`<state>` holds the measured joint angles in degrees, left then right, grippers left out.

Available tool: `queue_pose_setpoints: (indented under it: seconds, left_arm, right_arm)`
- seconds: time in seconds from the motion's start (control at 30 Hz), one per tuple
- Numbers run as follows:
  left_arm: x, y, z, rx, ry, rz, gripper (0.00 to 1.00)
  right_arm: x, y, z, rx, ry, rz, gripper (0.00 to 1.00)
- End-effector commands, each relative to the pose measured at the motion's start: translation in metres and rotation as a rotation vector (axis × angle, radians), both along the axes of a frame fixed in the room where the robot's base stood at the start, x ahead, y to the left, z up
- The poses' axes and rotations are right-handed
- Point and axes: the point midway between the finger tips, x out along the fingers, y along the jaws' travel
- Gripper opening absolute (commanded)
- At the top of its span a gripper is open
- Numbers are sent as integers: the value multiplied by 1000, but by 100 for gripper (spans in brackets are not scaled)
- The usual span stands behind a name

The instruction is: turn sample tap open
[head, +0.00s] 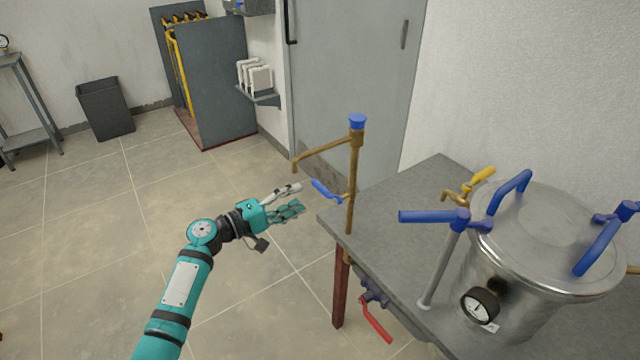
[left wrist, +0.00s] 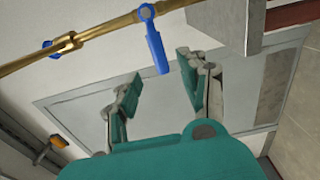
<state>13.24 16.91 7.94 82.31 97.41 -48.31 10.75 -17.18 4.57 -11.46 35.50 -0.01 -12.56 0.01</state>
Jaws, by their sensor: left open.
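A thin brass standpipe (head: 352,185) with a blue cap and a bent spout rises at the table's near-left corner. A blue lever (head: 327,191) sticks out from it to the left, below the spout. My left gripper (head: 298,199) is open and empty, just left of the lever, fingers pointing at it. In the left wrist view the blue lever (left wrist: 155,48) hangs from the brass pipe (left wrist: 95,35), its free end between and beyond the open fingertips (left wrist: 160,75). I see no clear contact. A second brass tap with a yellow handle (head: 482,178) is behind. My right gripper is not in view.
A steel vessel (head: 525,245) with blue clamp handles and a gauge stands on the grey table (head: 385,235). A long blue handle (head: 425,216) reaches left from it. A red lever (head: 376,322) hangs below the table edge.

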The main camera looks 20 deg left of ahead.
Motion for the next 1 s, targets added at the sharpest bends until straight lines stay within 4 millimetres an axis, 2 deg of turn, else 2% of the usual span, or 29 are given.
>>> queue_pose_setpoints:
  seconds: [0.2,0.4,0.8,1.0]
  left_arm:
    - [36,-28,2,-2,-1,0,43]
    - [56,-44,0,-1,1,0,43]
    - [62,-49,0,1,0,0,43]
    - [62,-49,0,1,0,0,18]
  right_arm:
    - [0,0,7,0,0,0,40]
    - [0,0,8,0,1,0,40]
    - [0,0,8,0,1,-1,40]
    - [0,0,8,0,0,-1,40]
